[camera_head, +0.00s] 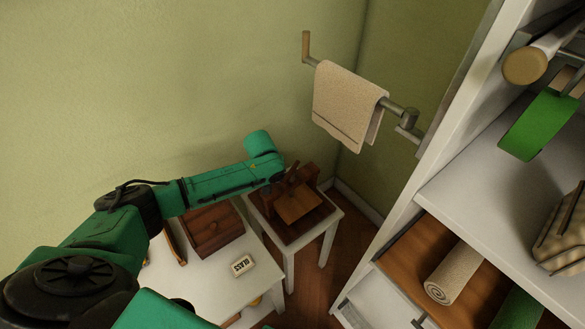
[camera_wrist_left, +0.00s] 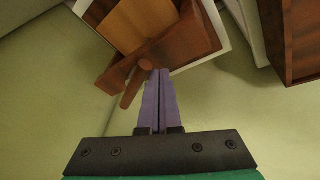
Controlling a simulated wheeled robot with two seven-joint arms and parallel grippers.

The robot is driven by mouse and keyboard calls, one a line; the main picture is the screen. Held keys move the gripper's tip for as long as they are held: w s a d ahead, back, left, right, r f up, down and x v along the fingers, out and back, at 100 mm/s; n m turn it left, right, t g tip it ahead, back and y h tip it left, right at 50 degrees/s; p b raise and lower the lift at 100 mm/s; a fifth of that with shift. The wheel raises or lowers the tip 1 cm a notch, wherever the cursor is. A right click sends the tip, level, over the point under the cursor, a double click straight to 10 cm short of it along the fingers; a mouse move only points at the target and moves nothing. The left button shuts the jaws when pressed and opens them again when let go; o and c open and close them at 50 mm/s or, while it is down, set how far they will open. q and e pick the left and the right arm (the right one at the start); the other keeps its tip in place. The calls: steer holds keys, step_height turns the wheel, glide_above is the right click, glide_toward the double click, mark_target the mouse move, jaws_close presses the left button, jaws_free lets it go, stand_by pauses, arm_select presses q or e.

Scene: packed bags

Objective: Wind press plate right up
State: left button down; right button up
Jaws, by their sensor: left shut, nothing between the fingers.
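A dark brown wooden press (camera_head: 309,175) stands on a small white table (camera_head: 336,212) in the corner. A lighter wooden plate (camera_head: 297,206) shows on it, and also in the left wrist view (camera_wrist_left: 142,22). In the left wrist view a reddish-brown crank (camera_wrist_left: 131,90) with a round end (camera_wrist_left: 146,65) sits at the press's near side. My left gripper (camera_wrist_left: 157,73) is shut, with its purple fingers together and empty. Its tips are right by the round end of the crank; whether they touch I cannot tell. In the head view its fingers are hidden. My right gripper is out of view.
A second white table (camera_head: 205,285) to the left holds a wooden box (camera_head: 213,230) and a block marked GLASS (camera_head: 242,265). A towel (camera_head: 345,105) hangs on a wall rail above. A white shelf unit (camera_head: 465,175) with rolled goods stands at right.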

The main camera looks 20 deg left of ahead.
arm_select(q)
steer(key=shift+s+d+r, duration=0.2)
steer(key=shift+s+d, duration=0.1)
steer(key=shift+d, duration=0.1)
steer(key=shift+d+f, duration=0.1)
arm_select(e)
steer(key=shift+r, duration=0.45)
arm_select(q)
steer(key=shift+d, duration=0.1)
steer(key=shift+s+d+p, duration=0.15)
steer(key=shift+d+p, duration=0.4)
steer(key=shift+d, duration=0.45)
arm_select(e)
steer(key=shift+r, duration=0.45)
arm_select(q)
steer(key=shift+w+d, duration=0.2)
steer(key=shift+d, duration=0.35)
steer(key=shift+w+d, duration=0.2)
steer(key=shift+d, duration=0.35)
